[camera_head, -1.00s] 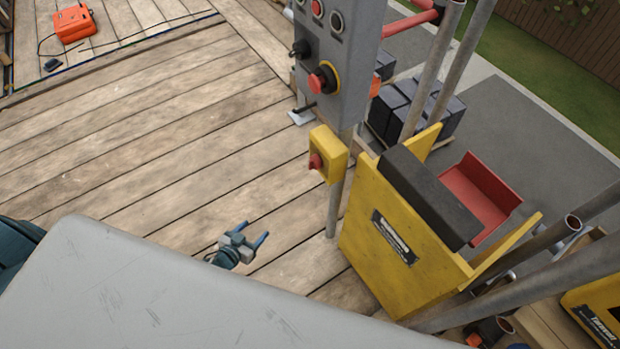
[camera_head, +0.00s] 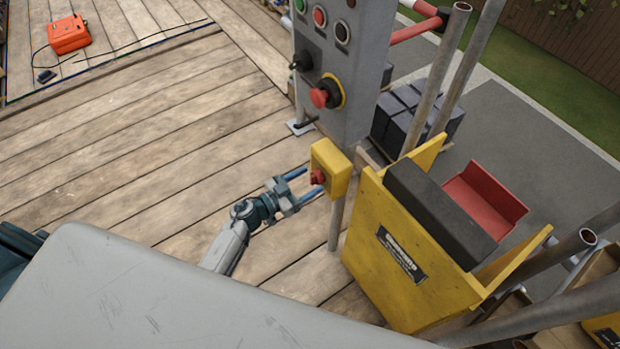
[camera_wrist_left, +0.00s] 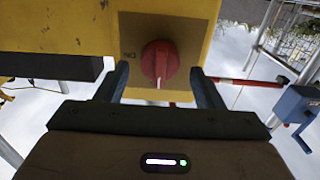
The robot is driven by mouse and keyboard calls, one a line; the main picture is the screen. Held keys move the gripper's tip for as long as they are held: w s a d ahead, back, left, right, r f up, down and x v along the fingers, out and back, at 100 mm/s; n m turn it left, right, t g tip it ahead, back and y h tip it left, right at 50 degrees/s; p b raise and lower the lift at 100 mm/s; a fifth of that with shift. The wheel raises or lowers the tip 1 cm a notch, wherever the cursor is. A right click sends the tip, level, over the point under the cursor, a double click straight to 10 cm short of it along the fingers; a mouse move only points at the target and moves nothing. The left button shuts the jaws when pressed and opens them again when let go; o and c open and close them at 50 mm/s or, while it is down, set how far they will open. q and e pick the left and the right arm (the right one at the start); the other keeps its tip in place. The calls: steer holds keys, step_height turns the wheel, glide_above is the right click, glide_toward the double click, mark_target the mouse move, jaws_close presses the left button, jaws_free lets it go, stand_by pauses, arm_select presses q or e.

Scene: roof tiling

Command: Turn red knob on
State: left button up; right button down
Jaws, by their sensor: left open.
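The red knob (camera_head: 318,176) sits on the front of a small yellow box (camera_head: 338,163) fixed to a grey post below the grey control panel. In the left wrist view the red knob (camera_wrist_left: 160,62) shows a pale pointer mark facing down in the picture, and "ON" is printed to its left. My left gripper (camera_head: 305,183) is open, with one finger on each side of the knob; in the wrist view gaps show between the fingers (camera_wrist_left: 160,82) and the knob. My right gripper is not in view.
The grey control panel (camera_head: 350,55) with a red mushroom button (camera_head: 320,97) stands above the yellow box. A yellow bin-like housing (camera_head: 400,255) is close on the right. Metal poles rise behind it. The plank deck on the left is mostly clear, with an orange case (camera_head: 68,34) far off.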

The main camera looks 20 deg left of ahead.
arm_select(q)
steer(key=shift+w+d, duration=0.4)
steer(key=shift+w, duration=0.05)
steer(key=c, duration=0.9)
steer(key=shift+c, duration=0.2)
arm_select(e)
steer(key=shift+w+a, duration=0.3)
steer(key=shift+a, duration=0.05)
